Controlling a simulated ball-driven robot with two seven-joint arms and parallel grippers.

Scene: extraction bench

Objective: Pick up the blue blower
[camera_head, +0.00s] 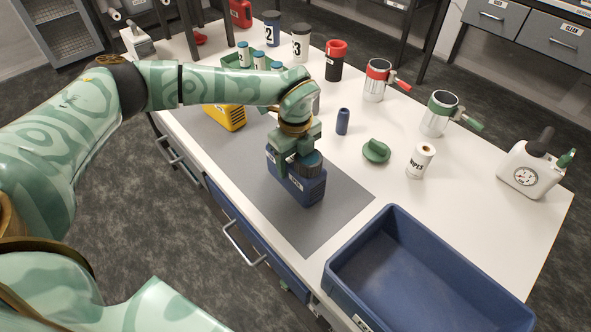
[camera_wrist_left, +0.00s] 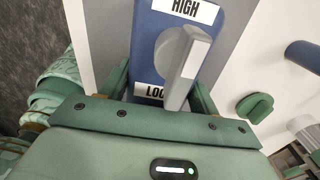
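The blue blower (camera_head: 308,188) stands on the grey mat (camera_head: 322,222) on the white bench. Its upper part is hidden under my left gripper (camera_head: 296,163), which comes down on it from above. In the left wrist view the blower (camera_wrist_left: 150,45) shows a grey dial and a label reading HIGH, with a second label partly covered. The fingers of my left gripper (camera_wrist_left: 160,88) lie on both sides of the blue body, close against it. I cannot tell whether they press on it. My right gripper is not in view.
An empty blue bin (camera_head: 395,215) stands at the near right. A yellow device (camera_head: 232,118) is on the mat's left. A dark blue cylinder (camera_head: 342,122), a green knob (camera_head: 376,152) and a wipes can (camera_head: 420,160) stand behind. Free bench lies right of the wipes.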

